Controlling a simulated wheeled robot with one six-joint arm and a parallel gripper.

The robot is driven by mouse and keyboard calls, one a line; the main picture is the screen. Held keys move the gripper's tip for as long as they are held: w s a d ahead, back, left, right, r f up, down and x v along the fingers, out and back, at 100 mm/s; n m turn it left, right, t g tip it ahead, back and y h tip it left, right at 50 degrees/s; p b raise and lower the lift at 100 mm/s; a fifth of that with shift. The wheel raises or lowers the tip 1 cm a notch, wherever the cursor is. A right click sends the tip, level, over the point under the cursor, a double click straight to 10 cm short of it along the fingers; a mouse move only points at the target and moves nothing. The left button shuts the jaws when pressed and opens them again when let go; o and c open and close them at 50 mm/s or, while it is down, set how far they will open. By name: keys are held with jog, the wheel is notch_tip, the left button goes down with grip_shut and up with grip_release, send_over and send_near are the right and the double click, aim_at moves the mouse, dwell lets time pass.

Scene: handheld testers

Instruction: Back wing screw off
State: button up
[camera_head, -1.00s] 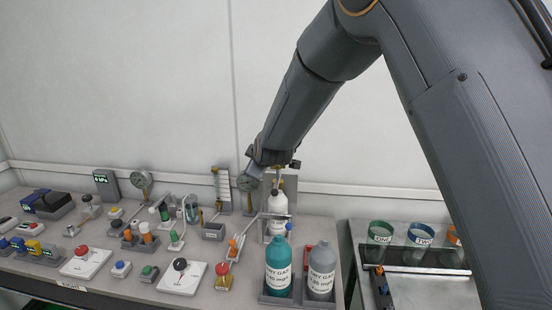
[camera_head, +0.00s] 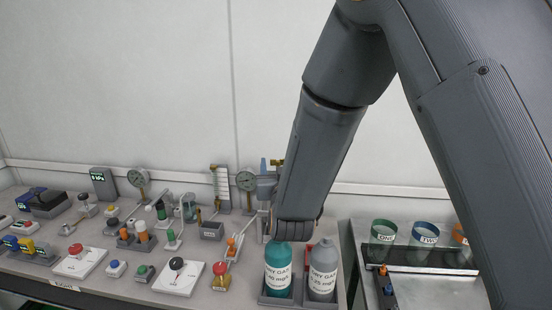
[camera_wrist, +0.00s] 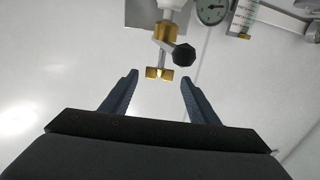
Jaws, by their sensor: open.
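A brass wing screw (camera_wrist: 158,73) shows in the wrist view, on the end of a metal stem below a brass fitting. A black knob (camera_wrist: 184,55) sticks out to the right just above it. My gripper (camera_wrist: 159,80) is open, with one dark finger on each side of the wing screw and clear gaps to both. I cannot tell whether the fingertips reach its depth.
Teal (camera_head: 278,272) and grey (camera_head: 321,272) labelled bottles stand directly in front of my wrist. A round gauge (camera_head: 246,181) stands close on its left. Several testers crowd the bench to the left. Labelled cups (camera_head: 424,236) stand on the right table.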

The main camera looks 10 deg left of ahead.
jog(key=p+x, duration=0.1)
jog(key=x, duration=0.6)
jog(key=shift+w, duration=0.1)
jog(key=c, duration=1.1)
